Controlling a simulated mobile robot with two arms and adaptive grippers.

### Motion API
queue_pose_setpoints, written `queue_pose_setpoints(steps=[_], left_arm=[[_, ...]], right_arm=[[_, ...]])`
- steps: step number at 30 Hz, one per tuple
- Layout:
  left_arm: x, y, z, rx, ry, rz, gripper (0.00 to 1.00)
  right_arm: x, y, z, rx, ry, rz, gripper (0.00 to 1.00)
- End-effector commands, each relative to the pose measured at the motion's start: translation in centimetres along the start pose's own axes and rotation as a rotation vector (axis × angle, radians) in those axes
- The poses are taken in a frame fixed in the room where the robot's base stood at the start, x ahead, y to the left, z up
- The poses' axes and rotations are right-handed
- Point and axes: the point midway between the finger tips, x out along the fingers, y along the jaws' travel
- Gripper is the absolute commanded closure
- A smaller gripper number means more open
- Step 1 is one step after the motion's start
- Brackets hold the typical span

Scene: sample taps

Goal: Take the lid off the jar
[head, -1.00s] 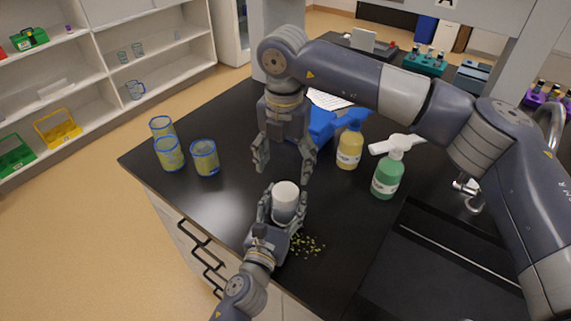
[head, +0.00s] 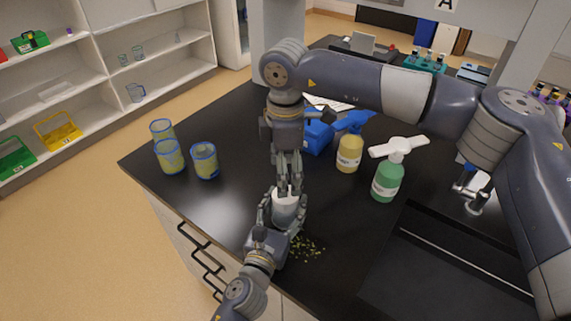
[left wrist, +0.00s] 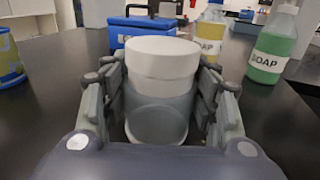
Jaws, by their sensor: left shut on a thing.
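The jar (left wrist: 158,113) has a translucent grey body with a white lid (left wrist: 162,57) on top. It stands upright between the fingers of my left gripper (left wrist: 160,108), which is shut on its body. In the head view, the jar's white top (head: 285,197) shows between the fingers of my left gripper (head: 284,212), at the counter's front. My right gripper (head: 289,187) points down just above the lid. Its fingers look close together, but whether they are open or shut is unclear. No right finger shows on the lid in the left wrist view.
Several blue-rimmed beakers (head: 204,161) stand at left. A blue box (head: 317,137), a yellow soap bottle (head: 349,153) and a green soap bottle (head: 387,180) stand behind and right. Small crumbs (head: 307,247) lie right of my left gripper. The dark sink (head: 440,265) is at right.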

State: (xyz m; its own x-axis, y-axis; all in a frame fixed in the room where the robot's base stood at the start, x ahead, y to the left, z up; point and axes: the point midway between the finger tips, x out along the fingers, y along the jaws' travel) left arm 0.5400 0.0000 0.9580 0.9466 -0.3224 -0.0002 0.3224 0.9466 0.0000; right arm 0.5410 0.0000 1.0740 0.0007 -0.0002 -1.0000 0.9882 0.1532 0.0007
Motion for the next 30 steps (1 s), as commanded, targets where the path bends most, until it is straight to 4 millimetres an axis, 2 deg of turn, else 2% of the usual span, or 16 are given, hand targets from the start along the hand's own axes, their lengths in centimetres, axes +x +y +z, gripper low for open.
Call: queue_pose_setpoints(steps=[6, 12, 23, 26, 30], left_arm=[[0.0, 0.0, 0.0, 0.000, 0.000, 0.000, 1.00], [0.0, 0.0, 0.0, 0.000, 0.000, 0.000, 1.00], [0.0, 0.0, 0.0, 0.000, 0.000, 0.000, 1.00], [0.0, 0.0, 0.0, 0.000, 0.000, 0.000, 1.00], [0.0, 0.0, 0.0, 0.000, 0.000, 0.000, 1.00]], right_arm=[[3.6, -0.1, 0.0, -0.002, 0.000, -0.004, 0.30], [5.8, -0.1, 0.0, -0.002, 0.000, -0.002, 0.30], [6.5, 0.0, 0.0, -0.003, 0.000, 0.000, 0.30], [6.5, 0.0, 0.0, -0.003, 0.000, -0.001, 0.48], [6.5, 0.0, 0.0, -0.003, 0.000, 0.000, 0.77]])
